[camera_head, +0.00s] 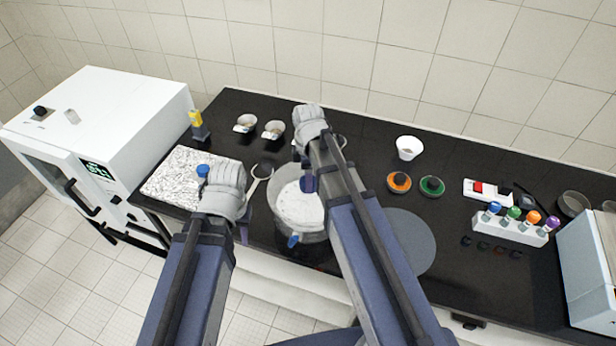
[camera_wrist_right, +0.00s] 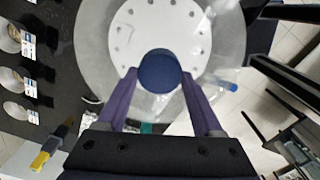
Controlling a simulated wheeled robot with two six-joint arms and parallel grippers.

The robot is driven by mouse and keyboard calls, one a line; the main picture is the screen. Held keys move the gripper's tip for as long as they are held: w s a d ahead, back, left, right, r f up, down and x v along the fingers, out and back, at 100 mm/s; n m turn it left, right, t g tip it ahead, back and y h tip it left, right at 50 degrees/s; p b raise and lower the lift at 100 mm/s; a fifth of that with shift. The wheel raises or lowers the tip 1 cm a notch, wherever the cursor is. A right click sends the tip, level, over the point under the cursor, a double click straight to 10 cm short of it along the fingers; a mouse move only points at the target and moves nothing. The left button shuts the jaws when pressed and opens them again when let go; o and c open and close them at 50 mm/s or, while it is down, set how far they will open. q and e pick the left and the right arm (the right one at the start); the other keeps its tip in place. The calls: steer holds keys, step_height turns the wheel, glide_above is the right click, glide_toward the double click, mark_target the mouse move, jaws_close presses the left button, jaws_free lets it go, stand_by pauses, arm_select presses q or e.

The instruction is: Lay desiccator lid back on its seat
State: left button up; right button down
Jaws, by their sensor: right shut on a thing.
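The desiccator (camera_head: 322,232) is a clear round glass vessel with a white perforated plate (camera_head: 297,206) inside, on the black bench below my right arm. My right gripper (camera_wrist_right: 160,88) is shut on the dark blue knob (camera_wrist_right: 160,68) of the clear desiccator lid (camera_wrist_right: 92,40). In the right wrist view the knob is over the white plate. The lid's glass is hard to separate from the vessel, so I cannot tell whether its rim touches the seat. My left gripper (camera_head: 243,226) is left of the desiccator; its fingers are mostly hidden behind its wrist.
A grey round mat (camera_head: 412,245) lies right of the desiccator, partly behind my right arm. A foil-covered tray (camera_head: 172,182) and white oven (camera_head: 105,120) are left. Weighing dishes (camera_head: 274,129) stand behind. A rack of colored-cap bottles (camera_head: 508,228) is right.

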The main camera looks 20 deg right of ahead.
steer(key=shift+f, duration=0.1)
jaws_free()
stand_by(0.3)
step_height(320, 180, up, 7)
steer(key=p, duration=0.7)
stand_by(0.7)
